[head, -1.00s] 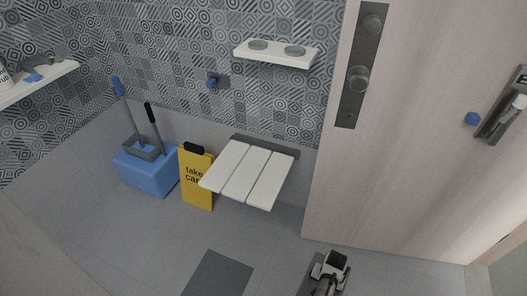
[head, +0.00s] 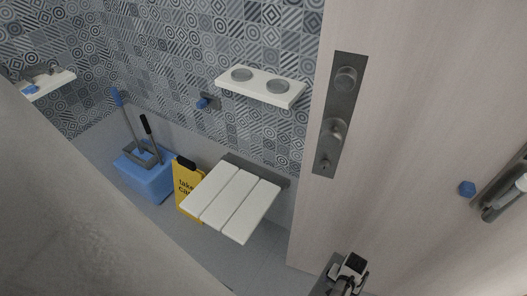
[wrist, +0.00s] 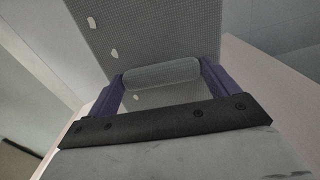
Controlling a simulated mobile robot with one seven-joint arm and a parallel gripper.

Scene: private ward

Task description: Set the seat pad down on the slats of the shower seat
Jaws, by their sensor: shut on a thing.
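The shower seat (head: 212,200) has white slats and juts from the tiled wall; its slats are bare. My gripper (head: 350,268) is at the bottom of the head view, to the right of the seat and in front of the door. In the wrist view my gripper (wrist: 162,88) has purple fingers shut on a rounded grey grip part of the seat pad. The seat pad (wrist: 150,32) is a grey, finely dotted panel with a few pale spots, reaching away beyond the fingers. In the head view only a dark sliver beside my gripper may be the pad.
A pale door (head: 420,130) stands at the right. A grey partition (head: 90,215) covers the lower left.

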